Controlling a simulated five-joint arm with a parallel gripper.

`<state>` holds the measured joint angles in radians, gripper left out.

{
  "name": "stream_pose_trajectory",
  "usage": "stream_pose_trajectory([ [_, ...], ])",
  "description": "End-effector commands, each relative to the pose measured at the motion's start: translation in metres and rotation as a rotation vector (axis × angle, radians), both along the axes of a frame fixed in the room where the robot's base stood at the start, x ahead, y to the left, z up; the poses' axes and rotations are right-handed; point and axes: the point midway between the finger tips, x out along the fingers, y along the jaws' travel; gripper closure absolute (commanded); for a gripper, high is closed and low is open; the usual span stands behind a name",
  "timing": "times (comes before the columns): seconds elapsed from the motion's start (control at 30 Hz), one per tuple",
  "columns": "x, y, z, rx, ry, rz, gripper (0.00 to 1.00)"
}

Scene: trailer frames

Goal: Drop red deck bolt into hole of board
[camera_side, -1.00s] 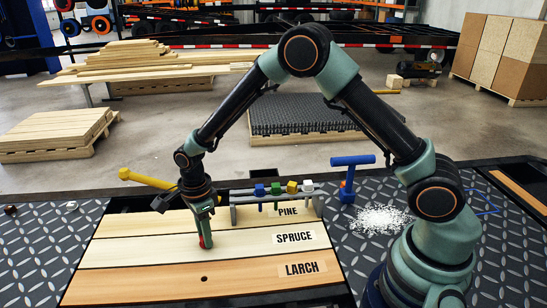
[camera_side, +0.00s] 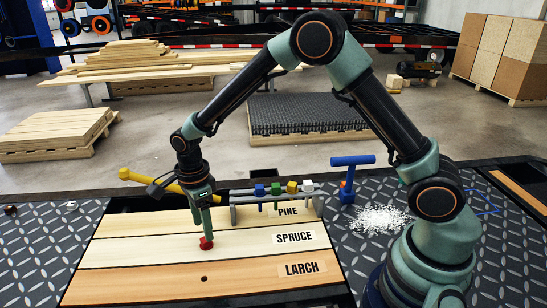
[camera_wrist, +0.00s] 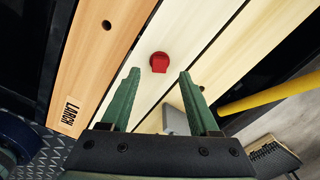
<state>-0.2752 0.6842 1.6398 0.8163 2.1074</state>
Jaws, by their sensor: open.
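The red deck bolt (camera_side: 206,243) is on the middle board (camera_side: 150,251), labelled SPRUCE. Its head shows just above the wood; its shaft is hidden, and no hole shows around it. It also shows in the wrist view (camera_wrist: 159,62). My gripper (camera_side: 204,229) is just above the bolt, pointing down. In the wrist view my gripper (camera_wrist: 158,78) has its green fingers spread wide and empty, with the red head beyond the tips. The LARCH board (camera_side: 160,280) in front has an open dark hole (camera_side: 204,279).
A grey rack (camera_side: 277,212) with blue, green, yellow and white bolts stands on the PINE board (camera_side: 160,222). A yellow-handled tool (camera_side: 140,178) lies behind the boards. A blue T-handled tool (camera_side: 350,178) and white shavings (camera_side: 380,220) are to the right.

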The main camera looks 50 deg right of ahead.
Motion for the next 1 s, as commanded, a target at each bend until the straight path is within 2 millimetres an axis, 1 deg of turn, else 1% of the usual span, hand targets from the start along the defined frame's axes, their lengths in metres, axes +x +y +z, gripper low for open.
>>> stream_pose_trajectory([
  [0.03, 0.001, 0.000, 0.013, 0.002, -0.005, 0.000, 0.38],
  [0.2, 0.001, 0.000, 0.047, 0.001, -0.003, 0.000, 0.38],
  [0.3, 0.000, 0.000, 0.062, 0.000, -0.002, 0.000, 0.38],
  [0.4, 0.000, 0.000, 0.072, 0.001, -0.001, 0.000, 0.38],
  [0.57, 0.000, 0.000, 0.080, 0.000, 0.000, 0.000, 0.38],
  [0.9, -0.001, 0.000, 0.081, 0.000, -0.001, 0.004, 0.38],
  [1.0, -0.003, -0.004, 0.089, 0.004, -0.013, 0.046, 0.38],
])
